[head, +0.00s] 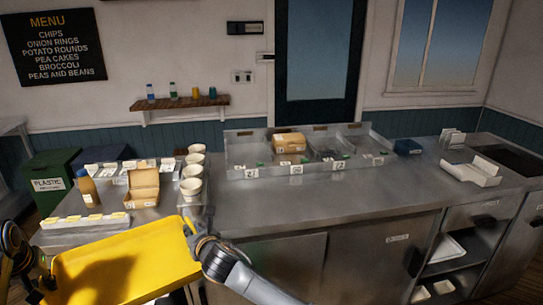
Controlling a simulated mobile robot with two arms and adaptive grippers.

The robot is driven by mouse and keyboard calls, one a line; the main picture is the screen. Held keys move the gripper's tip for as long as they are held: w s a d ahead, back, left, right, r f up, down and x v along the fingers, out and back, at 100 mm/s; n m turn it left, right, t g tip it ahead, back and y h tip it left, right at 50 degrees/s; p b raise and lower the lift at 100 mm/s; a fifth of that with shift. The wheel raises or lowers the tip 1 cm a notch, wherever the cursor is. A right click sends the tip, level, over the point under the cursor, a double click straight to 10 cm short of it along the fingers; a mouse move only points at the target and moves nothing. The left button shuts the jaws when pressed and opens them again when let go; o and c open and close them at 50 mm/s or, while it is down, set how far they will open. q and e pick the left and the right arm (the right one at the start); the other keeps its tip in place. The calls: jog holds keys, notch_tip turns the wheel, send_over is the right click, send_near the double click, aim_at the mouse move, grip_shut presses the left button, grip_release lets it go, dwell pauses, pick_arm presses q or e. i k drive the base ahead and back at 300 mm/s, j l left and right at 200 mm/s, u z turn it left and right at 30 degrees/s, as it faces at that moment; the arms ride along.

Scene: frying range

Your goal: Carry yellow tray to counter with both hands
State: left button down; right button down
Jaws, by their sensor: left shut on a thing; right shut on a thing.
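The yellow tray (125,265) is at the lower left of the head view, empty on the part that shows, with a shadow on its surface. It is tilted in the picture, its right end higher. My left gripper (38,268) is shut on its left end, partly cut off by the picture's edge. My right gripper (192,238) is shut on its right end. The metal counter (300,212) lies beyond the tray and to its right. The tray's far edge overlaps the counter's front left part in view; I cannot tell whether they touch.
At the counter's left stand paper cups (191,188), an open cardboard box (143,188) and a brown bottle (87,188). A sectioned metal rack (250,160) is at the back. White trays (470,172) lie at the right. The middle of the counter is clear.

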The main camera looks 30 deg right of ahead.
aim_at(311, 195)
jog(key=k+l+z, duration=0.25)
jog(key=l, duration=0.15)
jog(key=l+z, duration=0.25)
jog(key=k+l+z, duration=0.2)
jog(key=l, duration=0.35)
jog(key=i+l+z, duration=0.1)
jog(key=i, duration=1)
